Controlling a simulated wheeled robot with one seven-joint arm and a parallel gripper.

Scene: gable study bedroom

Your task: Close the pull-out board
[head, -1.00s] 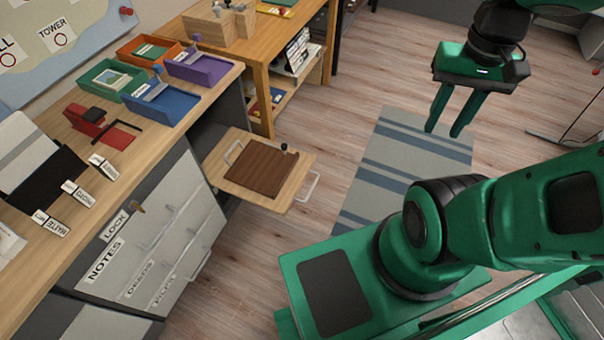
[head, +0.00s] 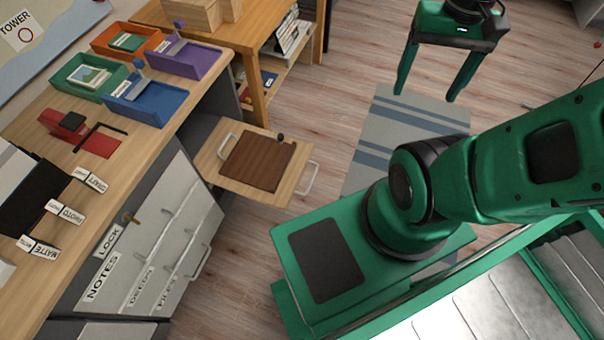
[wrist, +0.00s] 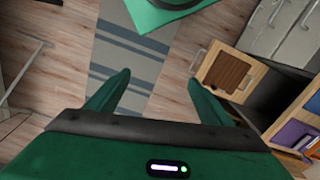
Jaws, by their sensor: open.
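The pull-out board (head: 209,167) is a light wooden shelf that sticks out from the desk, beside the grey drawer cabinet. A dark brown slab (head: 257,163) with a small dark knob at its corner lies on it. A pale handle (head: 308,178) is on its outer edge, and another shows near the desk side. The board also shows in the wrist view (wrist: 207,78), right of my fingers. My gripper (head: 428,82) is open and empty, above the floor and rug, to the right of the board and well apart from it.
The grey cabinet (head: 165,235) has labelled drawers and a key in its lock. The desk top holds blue (head: 148,103), purple, green and orange trays and a red stapler-like thing (head: 85,135). A striped rug (head: 385,125) lies on open floor right of the board.

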